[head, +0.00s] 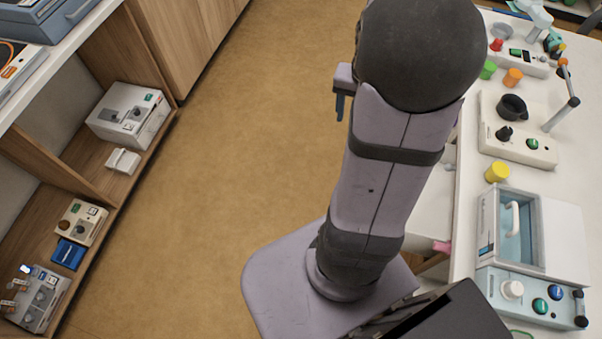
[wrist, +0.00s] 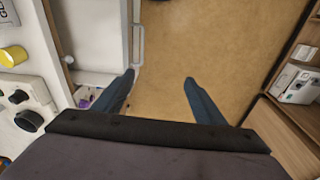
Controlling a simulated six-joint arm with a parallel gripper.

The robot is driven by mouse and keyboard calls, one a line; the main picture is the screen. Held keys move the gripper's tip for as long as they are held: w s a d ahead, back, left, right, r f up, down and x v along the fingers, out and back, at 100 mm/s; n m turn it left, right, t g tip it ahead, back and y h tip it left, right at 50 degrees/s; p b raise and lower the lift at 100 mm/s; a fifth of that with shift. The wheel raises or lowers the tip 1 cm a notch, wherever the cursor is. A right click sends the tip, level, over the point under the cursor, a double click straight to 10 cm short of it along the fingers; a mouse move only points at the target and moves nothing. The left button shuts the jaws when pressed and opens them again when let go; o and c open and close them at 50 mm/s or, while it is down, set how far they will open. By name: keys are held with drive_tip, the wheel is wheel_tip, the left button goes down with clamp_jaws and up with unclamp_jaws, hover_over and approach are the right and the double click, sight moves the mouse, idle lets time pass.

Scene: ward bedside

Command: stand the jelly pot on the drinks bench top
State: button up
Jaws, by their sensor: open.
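My gripper (wrist: 162,88) is open in the wrist view, with its two dark blue fingers apart and only floor between them. In the head view my arm hides most of it; a finger (head: 340,106) shows left of the arm. A white bench top (head: 470,190) runs down the right of the head view. On it stand a yellow pot (head: 497,171), an orange pot (head: 512,77) and a green pot (head: 488,69). The yellow pot also shows at the left of the wrist view (wrist: 12,56). I cannot tell which, if any, is the jelly pot.
A white drawer (wrist: 95,35) stands open beside the bench, with small items, one purple (wrist: 85,98), near its end. A cabinet with a glass window (head: 515,230) and a device with a black cup (head: 513,107) stand on the bench. Shelves with devices (head: 128,115) line the left; floor between is clear.

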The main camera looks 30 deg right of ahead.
drive_tip(key=s+a+f+n, duration=0.1)
drive_tip(key=a+n, duration=0.3)
drive_tip(key=a, duration=0.7)
drive_tip(key=s+a+f+n+y, duration=0.1)
drive_tip(key=s+a+n, duration=0.2)
drive_tip(key=a, duration=0.8)
drive_tip(key=n, duration=0.2)
drive_tip(key=shift+s+f+n+g, duration=0.25)
drive_tip(key=shift+s+n+g, duration=0.05)
drive_tip(key=shift+s+g, duration=0.1)
drive_tip(key=shift+f, duration=0.1)
wheel_tip(320, 180, down, 77)
drive_tip(key=b, duration=7.7)
